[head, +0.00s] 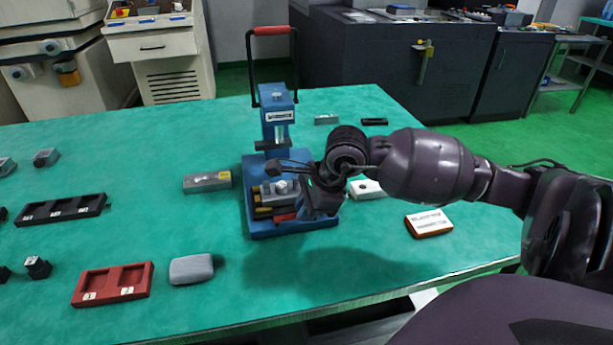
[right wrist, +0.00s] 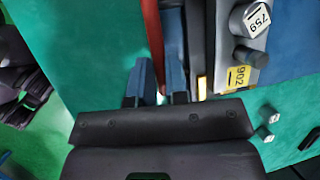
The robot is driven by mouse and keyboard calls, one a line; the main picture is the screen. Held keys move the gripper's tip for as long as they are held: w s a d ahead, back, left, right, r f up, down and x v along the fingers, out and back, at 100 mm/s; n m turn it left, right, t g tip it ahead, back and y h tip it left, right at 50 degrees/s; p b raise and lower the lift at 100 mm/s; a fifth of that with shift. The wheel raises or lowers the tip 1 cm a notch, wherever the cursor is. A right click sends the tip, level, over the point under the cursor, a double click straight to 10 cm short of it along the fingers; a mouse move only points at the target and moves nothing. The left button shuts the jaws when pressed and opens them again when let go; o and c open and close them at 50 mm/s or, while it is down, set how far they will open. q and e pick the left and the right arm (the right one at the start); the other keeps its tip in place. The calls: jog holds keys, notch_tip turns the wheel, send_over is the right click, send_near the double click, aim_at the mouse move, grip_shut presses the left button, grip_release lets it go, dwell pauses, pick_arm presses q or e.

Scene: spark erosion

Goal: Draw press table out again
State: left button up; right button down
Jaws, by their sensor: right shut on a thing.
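The blue press (head: 277,115) stands on the green table with its black lever and red grip raised. On its blue base (head: 290,231) sits the grey press table (head: 268,196), carrying a metal piece on top. A red bar (head: 285,217) shows low at its front. My right gripper (head: 318,203) is at the front right of the base and partly hides it. In the right wrist view its fingers (right wrist: 158,85) are shut on the red bar (right wrist: 151,35). Beside them are a part marked 759 (right wrist: 256,18) and a yellow label 902 (right wrist: 238,77). My left gripper is not in view.
A grey block (head: 208,182) lies left of the press. A grey pad (head: 191,268), a red tray (head: 112,284) and a black tray (head: 61,209) lie further left. An orange-edged white box (head: 428,223) is at right. The table front before the press is clear.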

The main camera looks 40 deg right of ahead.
jog(key=shift+s+a+r, duration=0.1)
jog(key=shift+s+a, duration=0.4)
jog(key=shift+s, duration=0.35)
jog(key=c, duration=1.1)
grip_release()
